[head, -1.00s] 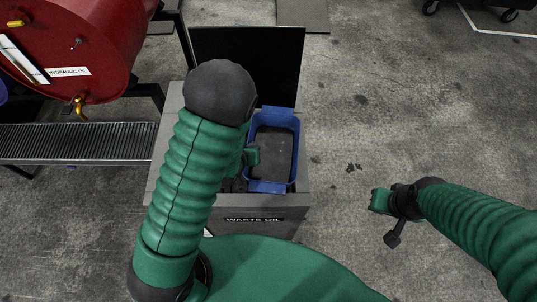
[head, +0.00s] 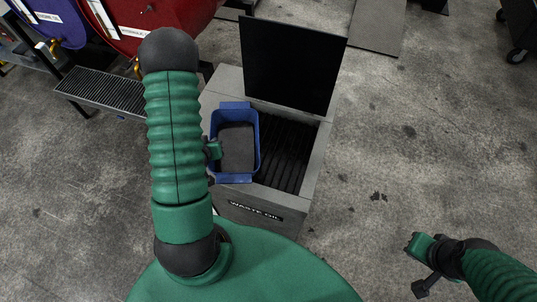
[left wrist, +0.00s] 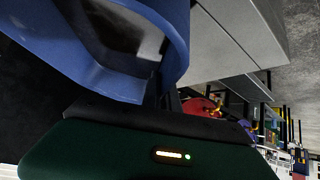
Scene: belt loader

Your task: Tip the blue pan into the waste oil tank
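The blue pan (head: 245,178) is held over the left part of the waste oil tank (head: 310,165), looking roughly level. Its inside looks dark; I cannot tell how much oil is in it. The grey tank has its black lid raised at the back, and its slatted opening shows right of the pan. My left gripper (head: 214,150) is shut on the pan's left side, its fingers partly hidden by my arm. The pan (left wrist: 100,60) fills the upper left of the left wrist view. My right gripper (head: 416,262) hangs over the floor at lower right, apart from everything; its opening is unclear.
A red hydraulic oil drum (head: 150,22) and a purple drum (head: 62,25) lie at the upper left, with a grated tray (head: 100,90) below. The raised black lid (head: 290,65) bounds the tank's back. Floor (head: 400,150) to the right is open.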

